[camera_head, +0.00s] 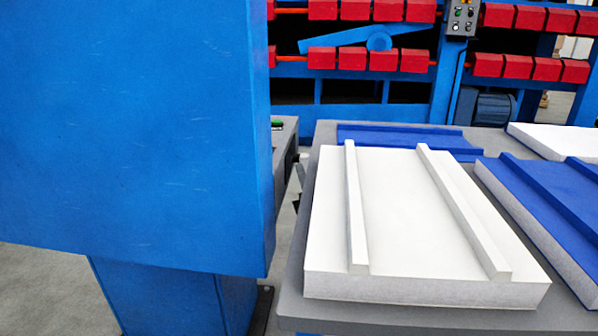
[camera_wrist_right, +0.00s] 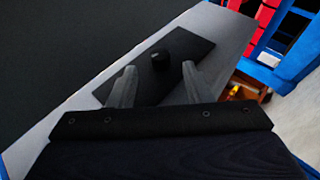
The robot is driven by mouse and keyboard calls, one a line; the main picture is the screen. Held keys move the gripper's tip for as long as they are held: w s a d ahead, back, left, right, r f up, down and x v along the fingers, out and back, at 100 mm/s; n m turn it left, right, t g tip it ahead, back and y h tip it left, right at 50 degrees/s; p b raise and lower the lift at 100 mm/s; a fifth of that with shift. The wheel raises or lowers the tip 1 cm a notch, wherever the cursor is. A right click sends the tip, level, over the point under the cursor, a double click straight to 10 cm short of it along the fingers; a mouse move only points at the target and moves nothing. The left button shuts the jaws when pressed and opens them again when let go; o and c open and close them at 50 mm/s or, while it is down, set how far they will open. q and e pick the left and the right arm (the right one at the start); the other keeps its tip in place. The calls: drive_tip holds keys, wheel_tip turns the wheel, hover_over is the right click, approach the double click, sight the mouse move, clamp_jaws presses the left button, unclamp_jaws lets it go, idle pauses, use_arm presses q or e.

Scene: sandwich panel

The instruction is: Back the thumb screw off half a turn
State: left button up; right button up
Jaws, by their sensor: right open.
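The thumb screw appears to be a small round black knob (camera_wrist_right: 160,60) standing on a dark rectangular plate (camera_wrist_right: 188,52) in the right wrist view. My right gripper (camera_wrist_right: 159,68) is open, with its two grey fingers pointing at the plate. The knob shows in the gap between the fingertips, and nothing is held. I cannot tell how far the fingertips are from it. The knob is not visible there. My left gripper is not in view.
The blue housing blocks the left of the head view. A grey table (camera_head: 300,290) carries a white ribbed panel (camera_head: 395,210) and blue panels (camera_head: 560,195). Behind stands a blue machine with red blocks (camera_head: 355,58) and a control box (camera_head: 462,17).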

sight(295, 158)
drive_tip(key=shift+b+x, duration=0.35)
drive_tip(key=shift+x, duration=1.4)
